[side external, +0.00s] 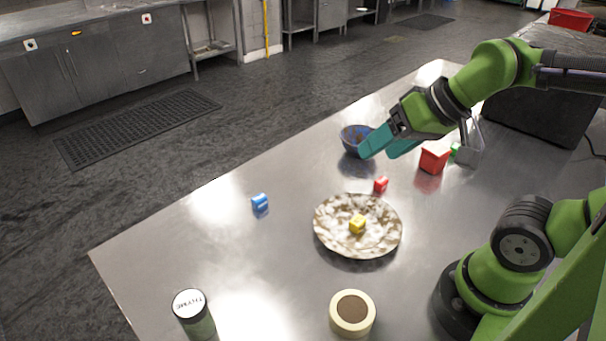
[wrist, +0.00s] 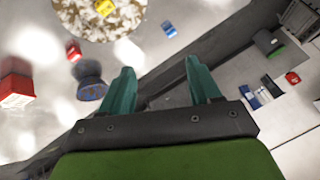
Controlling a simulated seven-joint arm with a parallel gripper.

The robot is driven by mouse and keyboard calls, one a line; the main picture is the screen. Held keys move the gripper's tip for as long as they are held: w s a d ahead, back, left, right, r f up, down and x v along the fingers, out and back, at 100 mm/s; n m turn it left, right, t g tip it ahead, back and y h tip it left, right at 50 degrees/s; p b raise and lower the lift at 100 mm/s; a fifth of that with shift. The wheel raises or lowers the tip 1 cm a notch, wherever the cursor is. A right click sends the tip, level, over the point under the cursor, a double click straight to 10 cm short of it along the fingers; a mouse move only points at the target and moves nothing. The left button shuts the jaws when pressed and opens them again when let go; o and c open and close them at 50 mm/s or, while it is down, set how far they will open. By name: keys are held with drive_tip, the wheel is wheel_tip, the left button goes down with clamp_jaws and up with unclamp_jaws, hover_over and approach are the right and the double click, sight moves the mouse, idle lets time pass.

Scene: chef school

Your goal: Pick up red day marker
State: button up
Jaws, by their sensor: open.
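The red day marker is a small red block with a white mark; it lies on the metal table just above the plate's upper right rim in the side external view (side external: 381,184). It also shows at upper left in the wrist view (wrist: 73,51), beside the plate. My gripper (side external: 376,153) is open and empty, above the table near the blue bowl and apart from the marker. In the wrist view its two teal fingers are spread (wrist: 160,65), with the red marker to their upper left and nothing between them.
A mottled plate (side external: 332,232) holds a yellow block (side external: 357,224). A blue block (side external: 260,202) lies to the left. The blue bowl (side external: 353,138) and a red container (side external: 434,159) stand near my gripper. A thyme jar (side external: 194,313) and a round cream container (side external: 352,313) stand in front.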

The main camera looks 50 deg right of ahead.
drive_tip(key=shift+o, duration=0.5)
drive_tip(key=n+g+h, duration=0.2)
drive_tip(key=n+g, duration=0.2)
drive_tip(key=g, duration=0.3)
hover_over(383, 180)
drive_tip(key=f, duration=1.7)
drive_tip(key=shift+w+d+f, duration=0.3)
drive_tip(key=shift+f, duration=0.05)
drive_tip(key=shift+s+a+f, duration=0.1)
drive_tip(key=shift+a+f, duration=0.05)
drive_tip(key=shift+f, duration=0.75)
drive_tip(key=shift+s+a+f, duration=0.1)
drive_tip(key=shift+s+f, duration=0.05)
drive_tip(key=shift+f, duration=0.7)
drive_tip(key=shift+s+a+f, duration=0.1)
drive_tip(key=shift+a+f, duration=0.05)
drive_tip(key=shift+f, duration=0.75)
drive_tip(key=shift+c, duration=0.5)
